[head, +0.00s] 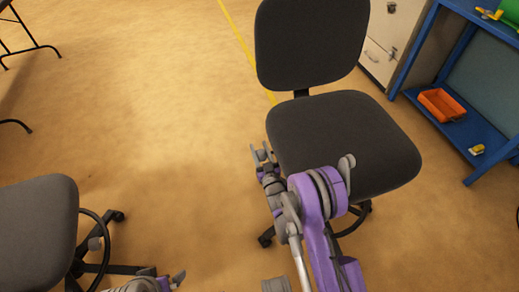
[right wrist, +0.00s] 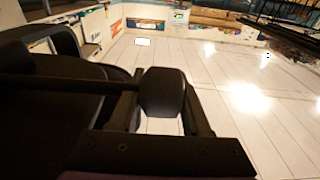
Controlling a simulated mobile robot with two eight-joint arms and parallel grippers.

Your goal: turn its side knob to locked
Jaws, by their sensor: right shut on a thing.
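A dark grey office chair (head: 345,140) stands right of centre in the head view, its backrest (head: 312,42) at the far side. My right gripper (head: 262,153) is at the left edge of its seat. In the right wrist view, a black side knob (right wrist: 162,92) on the end of a dark rod (right wrist: 65,86) sits between my right fingers, which are shut on it. The knob is hidden in the head view, and I cannot read its setting. My left gripper (head: 172,280) shows only partly at the bottom edge; its opening is unclear.
A second dark chair (head: 38,225) stands at the lower left. A blue shelf unit (head: 448,120) at the right holds an orange bin (head: 441,104) and a small yellow item (head: 477,149). A pale cabinet (head: 392,30) stands behind. Open floor (head: 160,110) lies left of the chair.

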